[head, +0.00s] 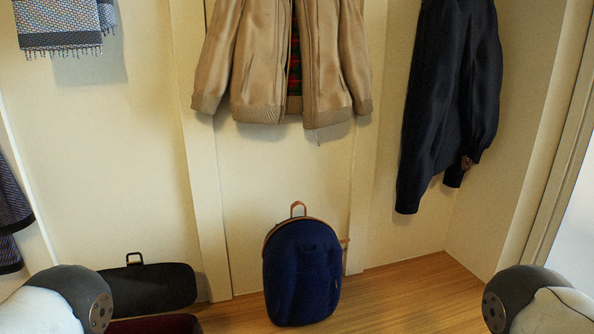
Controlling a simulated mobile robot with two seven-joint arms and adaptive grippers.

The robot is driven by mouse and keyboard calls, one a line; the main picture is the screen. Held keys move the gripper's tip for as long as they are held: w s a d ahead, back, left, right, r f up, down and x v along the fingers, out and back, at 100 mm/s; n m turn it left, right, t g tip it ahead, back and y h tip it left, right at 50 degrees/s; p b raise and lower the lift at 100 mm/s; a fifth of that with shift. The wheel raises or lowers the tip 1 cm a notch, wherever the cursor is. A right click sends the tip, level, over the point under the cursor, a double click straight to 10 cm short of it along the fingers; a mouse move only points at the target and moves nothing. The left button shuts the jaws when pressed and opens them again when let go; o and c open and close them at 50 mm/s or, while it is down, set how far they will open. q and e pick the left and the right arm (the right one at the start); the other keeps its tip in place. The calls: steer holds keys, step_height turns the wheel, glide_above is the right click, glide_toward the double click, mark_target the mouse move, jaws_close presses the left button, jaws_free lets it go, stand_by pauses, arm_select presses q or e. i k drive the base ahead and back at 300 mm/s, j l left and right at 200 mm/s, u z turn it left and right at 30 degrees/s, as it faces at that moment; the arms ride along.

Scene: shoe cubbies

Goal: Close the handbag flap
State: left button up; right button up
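At the lower left is a black, rounded, flat piece (150,288) with a small handle at its top, upright near the wall. In front of it, a dark red part (155,325) is cut off by the bottom edge of the head view. These may be the handbag and its raised flap, but I cannot tell whether they are one thing. Only rounded parts of my two arms show, in the bottom left and bottom right corners. Neither gripper is in view.
A navy backpack (302,272) with a tan top loop stands on the wooden floor (420,298) at the middle. A tan jacket (268,65), a dark jacket (450,90) and a patterned scarf (60,22) hang above. The floor right of the backpack is clear.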

mark_target(139, 288)
steer(key=i+j+u, duration=0.1)
steer(key=u, duration=0.95)
